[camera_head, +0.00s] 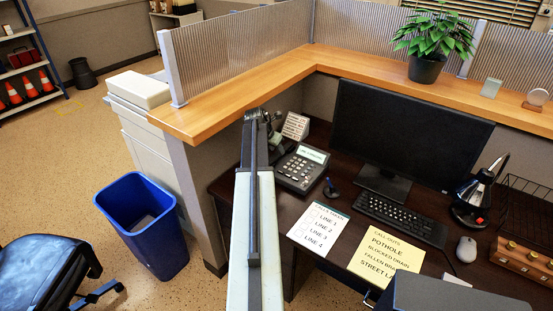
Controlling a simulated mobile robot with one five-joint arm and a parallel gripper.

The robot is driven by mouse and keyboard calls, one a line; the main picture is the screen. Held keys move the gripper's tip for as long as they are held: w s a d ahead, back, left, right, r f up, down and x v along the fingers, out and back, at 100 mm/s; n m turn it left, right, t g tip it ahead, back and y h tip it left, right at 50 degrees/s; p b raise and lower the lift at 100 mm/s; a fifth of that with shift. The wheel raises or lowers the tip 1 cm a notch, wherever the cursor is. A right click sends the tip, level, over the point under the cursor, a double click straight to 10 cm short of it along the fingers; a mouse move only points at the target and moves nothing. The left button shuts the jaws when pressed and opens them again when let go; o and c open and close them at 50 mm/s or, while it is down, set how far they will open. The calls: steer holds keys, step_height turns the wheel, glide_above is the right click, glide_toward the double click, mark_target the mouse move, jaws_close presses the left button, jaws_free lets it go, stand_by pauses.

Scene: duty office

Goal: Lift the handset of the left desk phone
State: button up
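A dark grey desk phone (302,168) with a light display and a keypad sits on the dark desk, just right of my raised arm. Its left edge is partly covered by my arm, and I cannot make out its handset clearly. No second phone can be made out. My arm rises from the bottom of the picture to a joint beside the phone. Dark parts show behind that joint, left of and beyond the phone. My gripper cannot be told apart among them, nor whether it touches anything.
A small printed card (296,126) stands behind the phone. A line list (318,228), a yellow note (373,257), a keyboard (402,217) and a monitor (411,135) are to the right. The wooden ledge (226,98) rises behind. A blue bin (145,222) stands on the floor left.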

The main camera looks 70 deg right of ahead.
mark_target(279, 155)
steer(key=b+x, duration=0.4)
steer(key=x, duration=0.1)
steer(key=shift+w+d, duration=0.15)
steer(key=shift+r, duration=0.1)
jaws_close()
